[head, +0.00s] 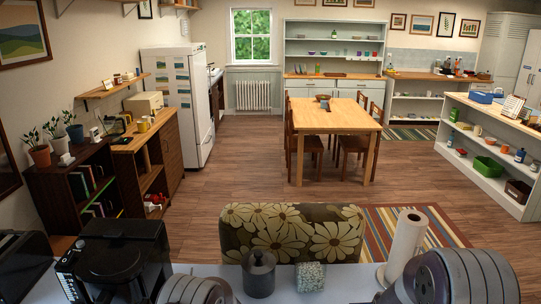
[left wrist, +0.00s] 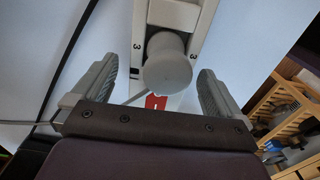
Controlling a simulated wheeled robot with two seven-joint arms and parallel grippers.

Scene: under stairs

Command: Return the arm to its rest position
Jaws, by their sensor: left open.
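My left gripper (left wrist: 158,68) shows in the left wrist view with its two grey fingers spread wide apart. Nothing is held between the fingers. Beyond them is a grey rounded cylinder on a white body with "3" marks and a red label; I cannot tell how far it is from the fingers. Neither gripper shows in the head view. Large grey rounded arm parts of mine fill the bottom left and bottom right of that view.
On the white counter (head: 345,285) stand a black coffee machine (head: 122,262), a dark canister (head: 258,275), a speckled box (head: 310,276) and a paper towel roll (head: 403,246). A flowered sofa (head: 290,232) is behind it. A wooden rack (left wrist: 285,112) is right in the wrist view.

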